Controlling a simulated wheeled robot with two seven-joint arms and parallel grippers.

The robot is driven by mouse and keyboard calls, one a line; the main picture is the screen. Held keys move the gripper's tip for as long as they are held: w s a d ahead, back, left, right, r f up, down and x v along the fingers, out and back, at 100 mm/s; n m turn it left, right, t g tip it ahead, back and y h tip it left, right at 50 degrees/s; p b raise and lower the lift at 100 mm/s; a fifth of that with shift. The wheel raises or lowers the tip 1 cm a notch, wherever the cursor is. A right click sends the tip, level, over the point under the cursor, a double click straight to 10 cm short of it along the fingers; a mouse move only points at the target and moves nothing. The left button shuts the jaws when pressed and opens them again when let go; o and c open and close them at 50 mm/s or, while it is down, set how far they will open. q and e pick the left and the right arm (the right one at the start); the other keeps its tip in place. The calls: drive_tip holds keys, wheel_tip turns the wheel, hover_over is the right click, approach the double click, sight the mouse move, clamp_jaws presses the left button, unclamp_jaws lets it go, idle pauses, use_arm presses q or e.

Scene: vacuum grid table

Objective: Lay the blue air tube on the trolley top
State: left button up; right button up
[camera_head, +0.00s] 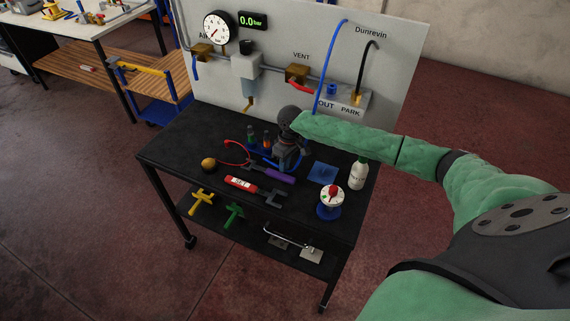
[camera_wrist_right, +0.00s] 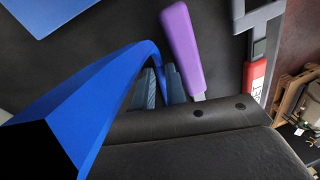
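The blue air tube (camera_head: 322,75) hangs from the upper part of the panel and runs down behind my right forearm. A blue curve of it shows low beside my right gripper (camera_head: 287,163), just over the black trolley top (camera_head: 190,135). In the right wrist view the blue tube (camera_wrist_right: 95,95) arches large across the left and bends down between the two close fingers of my right gripper (camera_wrist_right: 160,88). The gripper looks shut on it. Whether the tube touches the top is hidden. My left gripper is not in view.
Near the gripper lie a purple-handled tool (camera_head: 278,176), a red gauge tool (camera_head: 242,184), a red loop (camera_head: 237,150) and an orange ball (camera_head: 208,164). The top's left part is clear.

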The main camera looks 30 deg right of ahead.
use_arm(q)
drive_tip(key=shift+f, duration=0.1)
use_arm(e)
drive_tip(key=shift+s+f, duration=0.1)
drive_tip(key=shift+f, duration=0.1)
